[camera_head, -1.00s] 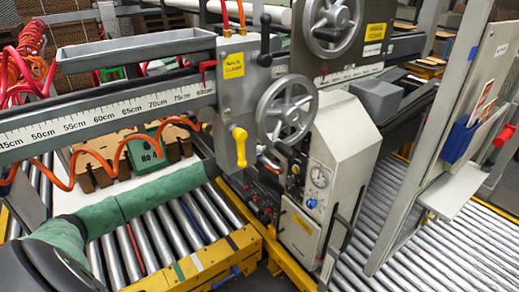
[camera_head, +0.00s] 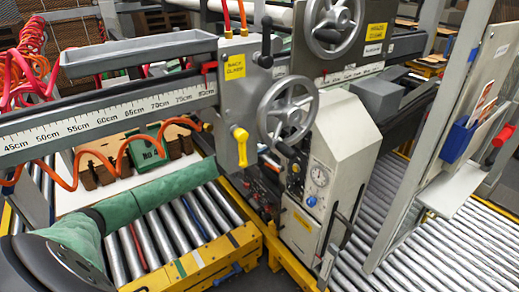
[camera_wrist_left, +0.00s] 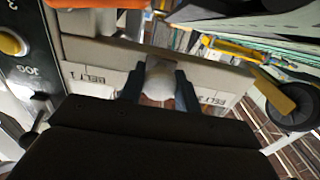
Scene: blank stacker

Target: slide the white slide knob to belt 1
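The white slide knob (camera_wrist_left: 160,80) shows in the left wrist view, in front of a pale panel. It sits between an upside-down "BELT 1" label (camera_wrist_left: 88,78) on the left and a "BELT 2" label (camera_wrist_left: 212,97) on the right. My left gripper (camera_wrist_left: 160,92) has one dark finger on each side of the knob, and the knob fills the gap between them. In the head view my green-sleeved left arm reaches in from the left, but its gripper is hidden behind the grey clamp (camera_head: 232,125). My right gripper is not in view.
The machine cabinet (camera_head: 335,165) with a gauge stands right of the arm. A ruler beam (camera_head: 110,122) crosses above the sleeve. Handwheels (camera_head: 288,110) and a yellow lever (camera_head: 240,145) are close by. Metal rollers (camera_head: 420,245) lie at right.

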